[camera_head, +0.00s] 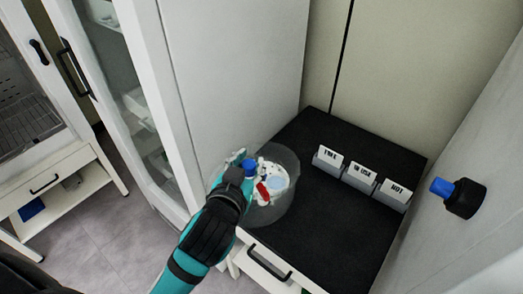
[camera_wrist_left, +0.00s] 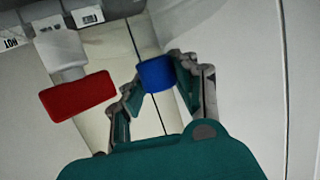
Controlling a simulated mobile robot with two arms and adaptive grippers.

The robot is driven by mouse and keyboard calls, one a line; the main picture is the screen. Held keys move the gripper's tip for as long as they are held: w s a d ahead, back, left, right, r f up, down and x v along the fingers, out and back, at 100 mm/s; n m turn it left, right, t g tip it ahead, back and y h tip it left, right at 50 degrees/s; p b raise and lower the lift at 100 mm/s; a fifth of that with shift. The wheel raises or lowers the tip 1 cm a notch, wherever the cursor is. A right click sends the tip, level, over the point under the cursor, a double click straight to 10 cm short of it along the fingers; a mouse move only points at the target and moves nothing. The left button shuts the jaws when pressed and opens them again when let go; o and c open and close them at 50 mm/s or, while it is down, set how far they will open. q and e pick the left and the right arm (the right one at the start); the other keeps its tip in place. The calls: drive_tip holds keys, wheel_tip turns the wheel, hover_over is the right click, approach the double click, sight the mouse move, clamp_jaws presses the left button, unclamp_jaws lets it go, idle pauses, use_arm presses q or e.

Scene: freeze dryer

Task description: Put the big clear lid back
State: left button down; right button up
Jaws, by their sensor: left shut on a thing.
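The big clear lid (camera_head: 285,163) is a smoky see-through cylinder at the left corner of the black-topped table in the head view. A whitish round part with a red piece (camera_head: 262,193) and a blue piece (camera_head: 249,167) shows at it. My left gripper (camera_head: 242,164) is over the lid's left side, at the blue piece. In the left wrist view the gripper (camera_wrist_left: 157,76) is shut on the blue piece (camera_wrist_left: 157,73), with a finger on each side. The red piece (camera_wrist_left: 78,97) is to its left. I cannot tell whether the lid touches the table. My right gripper is not in view.
Three grey holders with labelled cards (camera_head: 361,178) stand along the right part of the black tabletop (camera_head: 330,237). A black fitting with a blue end (camera_head: 461,197) sticks out at the right wall. A tall white cabinet (camera_head: 235,75) stands behind the lid. The table's middle is clear.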

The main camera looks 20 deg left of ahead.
use_arm(q)
drive_tip(key=p, duration=0.3)
hover_over(256, 160)
drive_tip(key=shift+w+f, duration=0.1)
drive_tip(key=shift+f, duration=0.15)
drive_tip(key=w+f+p, duration=0.1)
drive_tip(key=w+f, duration=0.3)
drive_tip(key=w, duration=0.2)
drive_tip(key=shift+w+f+p, duration=0.2)
drive_tip(key=shift+p, duration=0.2)
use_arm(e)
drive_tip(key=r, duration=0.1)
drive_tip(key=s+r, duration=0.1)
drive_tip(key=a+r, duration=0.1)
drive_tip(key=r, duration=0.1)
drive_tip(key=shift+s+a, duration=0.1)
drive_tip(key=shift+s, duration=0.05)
use_arm(q)
drive_tip(key=shift+d+f, duration=0.1)
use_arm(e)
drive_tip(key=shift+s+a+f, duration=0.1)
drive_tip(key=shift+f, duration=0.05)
use_arm(q)
drive_tip(key=shift+f+b, duration=0.4)
drive_tip(key=shift+f, duration=0.05)
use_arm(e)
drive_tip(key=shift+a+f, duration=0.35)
